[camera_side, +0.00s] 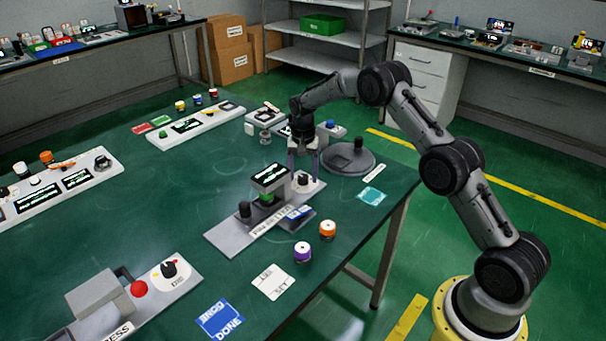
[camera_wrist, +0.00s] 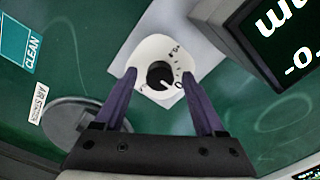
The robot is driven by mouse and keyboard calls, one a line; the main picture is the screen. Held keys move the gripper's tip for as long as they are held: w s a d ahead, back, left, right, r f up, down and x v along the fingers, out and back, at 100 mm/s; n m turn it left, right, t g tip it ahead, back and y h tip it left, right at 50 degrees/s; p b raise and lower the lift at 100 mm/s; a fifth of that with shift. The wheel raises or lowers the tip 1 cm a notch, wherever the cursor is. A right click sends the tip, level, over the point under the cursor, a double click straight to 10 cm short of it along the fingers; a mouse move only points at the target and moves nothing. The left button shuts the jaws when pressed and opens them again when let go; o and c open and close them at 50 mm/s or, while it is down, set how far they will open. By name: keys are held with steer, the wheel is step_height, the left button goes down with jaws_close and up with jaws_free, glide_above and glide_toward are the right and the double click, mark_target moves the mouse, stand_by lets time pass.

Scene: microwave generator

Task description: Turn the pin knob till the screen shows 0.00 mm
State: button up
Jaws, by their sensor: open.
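The pin knob (camera_wrist: 160,72) is a small black knob on a white round dial with marks and a 0. In the wrist view it lies between the two fingers of my gripper (camera_wrist: 159,78), which is open with a gap on both sides. In the side view my gripper (camera_side: 304,168) points down over the white dial plate (camera_side: 313,186), and the knob is hidden there. The screen (camera_wrist: 285,38) is cut off at the right of the wrist view and shows "-0." and part of a word. In the side view the screen (camera_side: 269,173) is too small to read.
The screen's housing stands close beside my gripper. A grey round plate (camera_side: 362,165) lies to the right. The table's right edge is near.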

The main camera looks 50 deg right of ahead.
jaws_close()
stand_by(0.4)
steer(key=shift+n, duration=0.3)
steer(key=n, duration=0.8)
steer(key=shift+n, duration=0.5)
stand_by(0.4)
jaws_free()
